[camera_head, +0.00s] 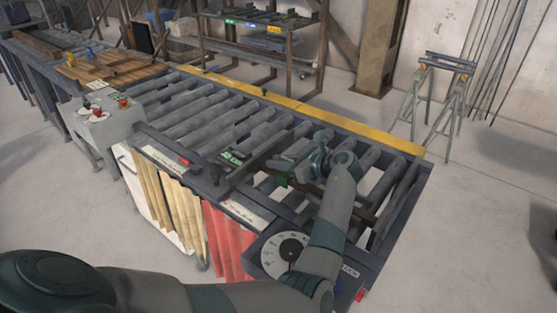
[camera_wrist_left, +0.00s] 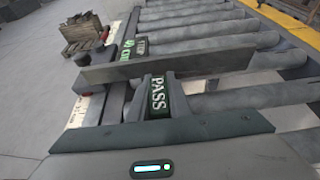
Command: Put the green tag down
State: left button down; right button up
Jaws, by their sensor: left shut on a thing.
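My left gripper (camera_head: 284,166) is above the roller conveyor (camera_head: 210,115), near its right end. It is shut on the green tag (camera_head: 282,181), which shows as a small green patch below the fingers. In the left wrist view the green tag (camera_wrist_left: 158,95) reads "PASS" in white letters and sits between the two dark fingers of the left gripper (camera_wrist_left: 158,84). Whether the tag touches anything beneath is unclear. My right gripper is not in view.
A dark plate with green-and-white lettering (camera_head: 235,158) lies at the conveyor's near side; it also shows in the left wrist view (camera_wrist_left: 126,50). A grey bar (camera_wrist_left: 170,66) crosses beyond the held tag. A round dial (camera_head: 284,252) stands at the near right. A yellow rail (camera_head: 330,113) runs behind.

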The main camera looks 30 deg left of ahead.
pick_arm(q)
jog(key=shift+f, duration=0.1)
jog(key=c, duration=1.6)
grip_release()
jog(key=shift+c, duration=0.2)
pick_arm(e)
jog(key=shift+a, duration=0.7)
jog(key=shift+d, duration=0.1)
